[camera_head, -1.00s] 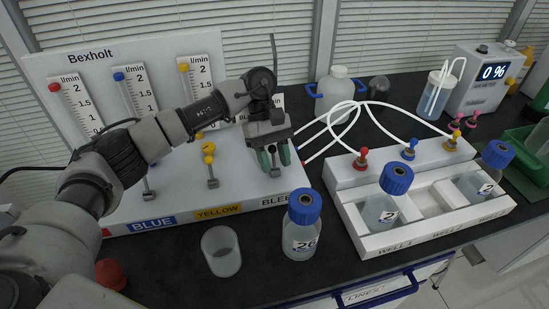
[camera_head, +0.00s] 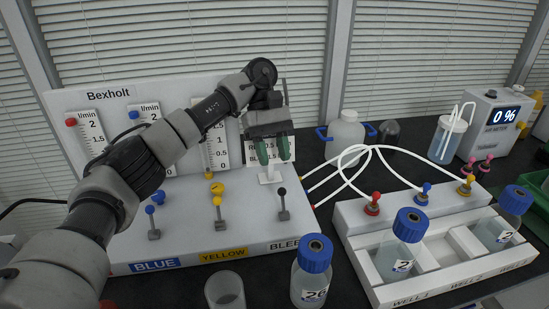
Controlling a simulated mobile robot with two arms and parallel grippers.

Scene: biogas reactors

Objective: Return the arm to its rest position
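My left arm comes in from the left across the white Bexholt panel (camera_head: 110,95). My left gripper (camera_head: 273,152) has two green fingers, apart, with nothing between them. It hangs above the black-knobbed BLEED lever (camera_head: 283,205), clear of it. The blue-knobbed lever (camera_head: 152,222) and the yellow-knobbed lever (camera_head: 218,214) stand to the left on the same panel. My arm hides parts of the flow meters. My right gripper is not in view.
A blue-capped bottle (camera_head: 312,272) and an empty clear beaker (camera_head: 225,290) stand in front of the panel. A white well rack (camera_head: 440,262) holds two blue-capped bottles. White tubes (camera_head: 350,160) arch right of the gripper.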

